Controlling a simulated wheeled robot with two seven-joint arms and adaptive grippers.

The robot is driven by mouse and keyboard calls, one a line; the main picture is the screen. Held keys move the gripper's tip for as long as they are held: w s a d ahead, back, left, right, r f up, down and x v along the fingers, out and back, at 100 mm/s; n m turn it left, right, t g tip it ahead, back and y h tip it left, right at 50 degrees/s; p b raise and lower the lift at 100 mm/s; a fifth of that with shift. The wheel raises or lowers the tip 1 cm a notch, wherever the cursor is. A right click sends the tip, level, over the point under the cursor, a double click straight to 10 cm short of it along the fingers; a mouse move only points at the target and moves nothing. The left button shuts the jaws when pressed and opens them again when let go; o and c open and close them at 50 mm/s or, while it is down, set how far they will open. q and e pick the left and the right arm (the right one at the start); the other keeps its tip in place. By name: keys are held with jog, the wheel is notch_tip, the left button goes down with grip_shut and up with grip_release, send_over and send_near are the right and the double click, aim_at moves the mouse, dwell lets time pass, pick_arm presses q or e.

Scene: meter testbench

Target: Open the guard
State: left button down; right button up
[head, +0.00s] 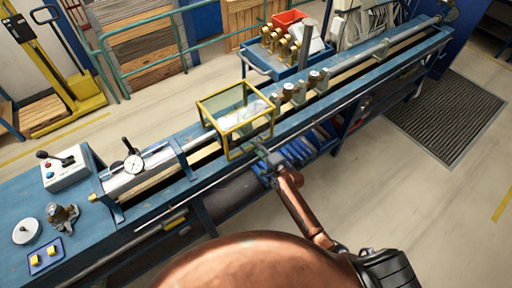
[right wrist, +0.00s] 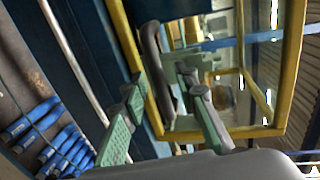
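The guard (head: 238,128) is a box with a yellow frame and clear panels on the blue testbench, and it looks closed down over the bench rail. In the right wrist view its yellow frame (right wrist: 292,60) fills the right half, with a dark curved handle (right wrist: 152,42) on the near side. My right gripper (head: 268,158) is at the guard's lower right front corner. In the right wrist view its green fingers (right wrist: 160,88) are apart and empty, with the handle showing between and just beyond the tips. I cannot tell whether they touch it. My left gripper is out of view.
The testbench (head: 145,205) runs diagonally, with brass meters (head: 303,87) right of the guard and a control box (head: 65,168) at the left. Blue-handled tools (right wrist: 50,140) lie on the lower shelf. A blue cart (head: 283,68) stands behind. The floor in front is clear.

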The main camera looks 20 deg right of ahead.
jog(key=shift+w+a, duration=0.15)
jog(key=shift+w, duration=0.15)
jog(key=shift+c, duration=0.7)
jog(key=shift+f, duration=0.1)
grip_shut()
